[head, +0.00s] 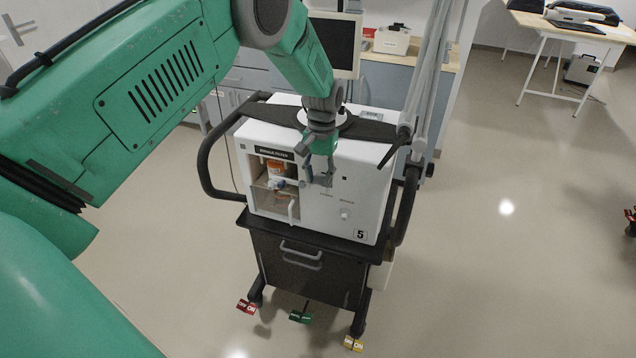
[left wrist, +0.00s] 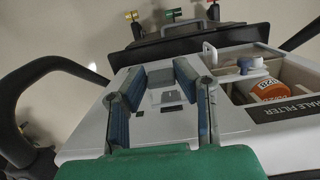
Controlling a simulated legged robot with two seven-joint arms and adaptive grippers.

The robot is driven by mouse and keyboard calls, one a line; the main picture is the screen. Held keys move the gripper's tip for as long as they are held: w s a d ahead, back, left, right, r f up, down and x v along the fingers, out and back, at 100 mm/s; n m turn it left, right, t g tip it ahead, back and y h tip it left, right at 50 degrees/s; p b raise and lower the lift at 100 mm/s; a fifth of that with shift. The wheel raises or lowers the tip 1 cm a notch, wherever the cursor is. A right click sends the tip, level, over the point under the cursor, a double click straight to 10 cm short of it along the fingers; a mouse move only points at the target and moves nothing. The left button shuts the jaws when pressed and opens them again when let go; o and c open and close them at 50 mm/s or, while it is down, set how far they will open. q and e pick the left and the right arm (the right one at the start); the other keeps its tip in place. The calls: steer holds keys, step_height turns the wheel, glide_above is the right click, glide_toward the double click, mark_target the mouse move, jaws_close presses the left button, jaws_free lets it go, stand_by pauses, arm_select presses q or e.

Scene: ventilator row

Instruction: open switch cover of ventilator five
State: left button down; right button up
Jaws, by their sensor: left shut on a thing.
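Ventilator five (head: 370,205) is a white box with a "5" label on its front, standing on a dark cart. My left gripper (head: 318,180) reaches down from above to the upper middle of its front, right of the filter window. In the left wrist view the two blue-padded fingers (left wrist: 160,78) stand on either side of a small grey switch area on the white front (left wrist: 240,125). The gripper is shut on the switch cover there, whose outline is hard to make out. My right gripper is not in view.
An open-looking filter bay (left wrist: 232,92) with an orange-labelled jar (left wrist: 268,90) lies beside the fingers. Dark handles (head: 208,165) curve round the cart's sides. Red, green and yellow pedals (head: 300,316) sit at the cart's foot.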

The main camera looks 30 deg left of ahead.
arm_select(q)
steer(key=shift+w+g, duration=0.2)
steer(key=shift+g, duration=0.3)
steer(key=shift+r, duration=0.1)
steer(key=c, duration=1.3)
jaws_free()
steer(key=shift+w+a, duration=0.1)
steer(key=shift+w, duration=0.05)
